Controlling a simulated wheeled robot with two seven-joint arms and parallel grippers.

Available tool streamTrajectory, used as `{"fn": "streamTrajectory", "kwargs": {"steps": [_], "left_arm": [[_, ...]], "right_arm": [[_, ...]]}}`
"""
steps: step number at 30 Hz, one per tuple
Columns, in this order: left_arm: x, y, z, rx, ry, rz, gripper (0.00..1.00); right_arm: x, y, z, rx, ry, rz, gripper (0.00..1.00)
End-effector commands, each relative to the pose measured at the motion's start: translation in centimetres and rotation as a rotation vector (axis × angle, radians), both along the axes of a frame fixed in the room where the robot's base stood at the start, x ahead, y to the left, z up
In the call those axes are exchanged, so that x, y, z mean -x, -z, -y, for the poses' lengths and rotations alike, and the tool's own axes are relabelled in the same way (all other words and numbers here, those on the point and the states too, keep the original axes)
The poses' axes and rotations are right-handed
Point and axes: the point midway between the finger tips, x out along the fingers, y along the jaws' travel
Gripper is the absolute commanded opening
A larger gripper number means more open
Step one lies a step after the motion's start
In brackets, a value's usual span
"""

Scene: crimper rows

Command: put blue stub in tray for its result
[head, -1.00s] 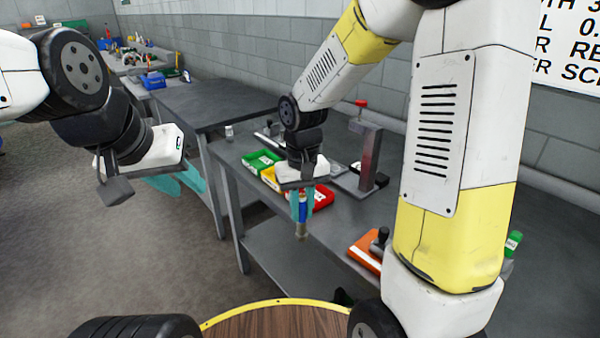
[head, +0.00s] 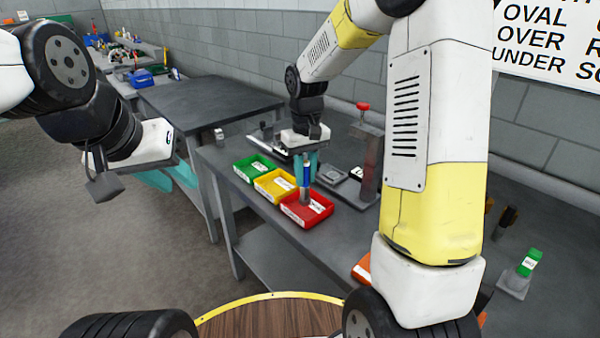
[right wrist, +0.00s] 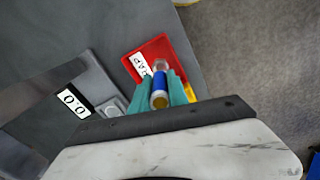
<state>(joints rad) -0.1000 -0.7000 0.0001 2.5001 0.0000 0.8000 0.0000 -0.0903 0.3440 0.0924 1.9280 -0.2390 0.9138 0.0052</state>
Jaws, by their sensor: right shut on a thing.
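The blue stub (head: 306,174) is upright in my right gripper (head: 304,166), shut on its blue band, with its grey end hanging down. It also shows between the teal fingers in the right wrist view (right wrist: 160,98). In the head view it overlaps the red tray (head: 318,209); its height over that tray is hard to tell. The red tray, also in the right wrist view (right wrist: 149,50), has a white label partly readable as "RAP". The yellow tray (head: 263,187) and green tray (head: 244,172) stand beside it. My left gripper (head: 172,178) hangs at the left; its finger opening is unclear.
A post with a red knob (head: 362,107) stands behind the trays on the bench (head: 222,163). An orange block (head: 362,268) lies partly behind my right arm. A green-topped item (head: 528,262) stands at the right. A second dark table (head: 200,100) is behind left.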

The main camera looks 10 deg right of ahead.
Motion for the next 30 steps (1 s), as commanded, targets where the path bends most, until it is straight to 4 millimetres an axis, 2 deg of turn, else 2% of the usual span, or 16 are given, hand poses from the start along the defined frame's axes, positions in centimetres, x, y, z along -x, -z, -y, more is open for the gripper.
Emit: {"fn": "streamTrajectory", "kwargs": {"steps": [8, 12, 15, 26, 27, 29, 30], "left_arm": [[0.0, 0.0, 0.0, 0.0, 0.0, 0.0, 0.32], [0.0, 0.0, 0.0, 0.0, 0.0, 0.0, 0.32], [0.0, 0.0, 0.0, 0.0, 0.0, 0.0, 0.32], [0.0, 0.0, 0.0, 0.0, 0.0, 0.0, 0.32], [0.0, 0.0, 0.0, 0.0, 0.0, 0.0, 0.32], [0.0, 0.0, 0.0, 0.0, 0.0, 0.0, 0.32], [0.0, 0.0, 0.0, 0.0, 0.0, 0.0, 0.32]], "right_arm": [[-2.0, 0.3, 0.9, 0.0, 0.001, -0.001, 0.0], [-1.7, 2.7, 0.9, 0.001, -0.002, -0.004, 0.0], [-1.8, 3.7, 0.9, 0.0, -0.001, -0.001, 0.0], [-1.8, 4.1, 0.8, 0.0, -0.001, 0.0, 0.0], [-1.8, 4.0, 0.8, 0.0, 0.0, 0.0, 0.28], [-1.8, 4.0, 0.8, 0.0, -0.001, 0.0, 0.4], [-1.8, 4.0, 0.8, 0.0, -0.001, 0.0, 0.42]]}}
